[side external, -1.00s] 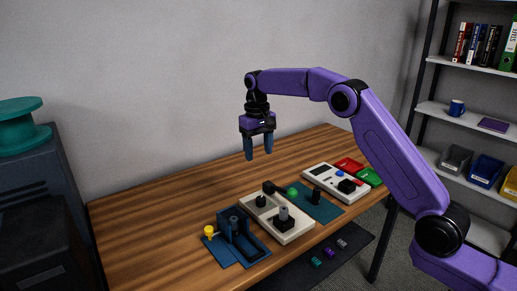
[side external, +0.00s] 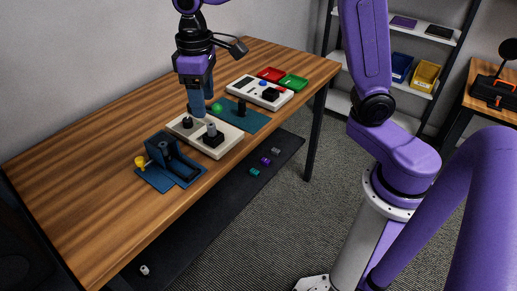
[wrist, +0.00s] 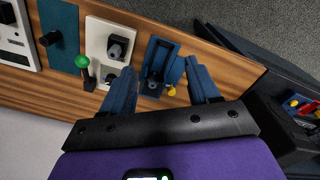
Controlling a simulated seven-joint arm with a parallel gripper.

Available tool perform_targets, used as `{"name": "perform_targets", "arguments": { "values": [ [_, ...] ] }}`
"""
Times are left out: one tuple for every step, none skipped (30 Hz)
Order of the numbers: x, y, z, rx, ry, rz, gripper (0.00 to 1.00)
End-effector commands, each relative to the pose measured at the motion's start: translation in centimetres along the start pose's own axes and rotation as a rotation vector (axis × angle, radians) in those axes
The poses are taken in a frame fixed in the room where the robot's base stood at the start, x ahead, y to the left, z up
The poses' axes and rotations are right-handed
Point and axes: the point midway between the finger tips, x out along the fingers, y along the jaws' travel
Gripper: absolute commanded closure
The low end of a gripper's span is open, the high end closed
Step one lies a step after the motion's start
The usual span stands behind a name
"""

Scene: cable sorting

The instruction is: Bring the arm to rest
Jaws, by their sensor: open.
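My gripper (side external: 199,110) points down above the wooden table (side external: 80,150). In the side view its blue fingers overlap the back edge of the cream block. In the wrist view my gripper (wrist: 160,85) has its two fingers spread wide, with nothing held between them. The exact height of the fingertips above the table is hard to tell.
On the table stand the blue fixture (side external: 187,170), cream block (side external: 228,141), teal plate (side external: 255,120), panel box (side external: 242,87), red tray (side external: 270,73) and green tray (side external: 293,82). A dark lower shelf (side external: 225,205) holds several small pieces. The table's left part is clear.

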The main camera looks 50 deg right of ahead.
Motion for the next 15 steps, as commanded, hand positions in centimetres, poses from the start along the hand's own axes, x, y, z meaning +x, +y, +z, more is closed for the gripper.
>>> {"name": "perform_targets", "arguments": {
  "values": [
    [-0.1, -0.8, 1.8, -0.042, 0.003, -0.002, 0.40],
    [0.0, -1.2, 2.8, -0.064, 0.004, -0.003, 0.40],
    [0.1, -1.8, 4.2, -0.095, 0.005, -0.005, 0.40],
    [0.1, -2.2, 5.2, -0.118, 0.006, -0.006, 0.40],
    [0.2, -2.6, 6.2, -0.140, 0.007, -0.007, 0.40],
    [0.4, -3.0, 7.6, -0.171, 0.009, -0.009, 0.40],
    [0.5, -3.3, 8.7, -0.194, 0.010, -0.010, 0.40],
    [0.6, -3.6, 9.8, -0.218, 0.010, -0.011, 0.40],
    [0.8, -3.9, 11.2, -0.249, 0.011, -0.012, 0.40],
    [1.0, -4.1, 12.3, -0.272, 0.012, -0.013, 0.40],
    [1.2, -4.3, 13.4, -0.295, 0.013, -0.014, 0.40],
    [1.4, -4.5, 14.9, -0.325, 0.015, -0.016, 0.40],
    [1.6, -4.6, 16.0, -0.347, 0.015, -0.017, 0.40],
    [1.9, -4.8, 17.1, -0.371, 0.016, -0.018, 0.40],
    [2.1, -4.8, 18.6, -0.400, 0.017, -0.020, 0.40]
  ]
}}
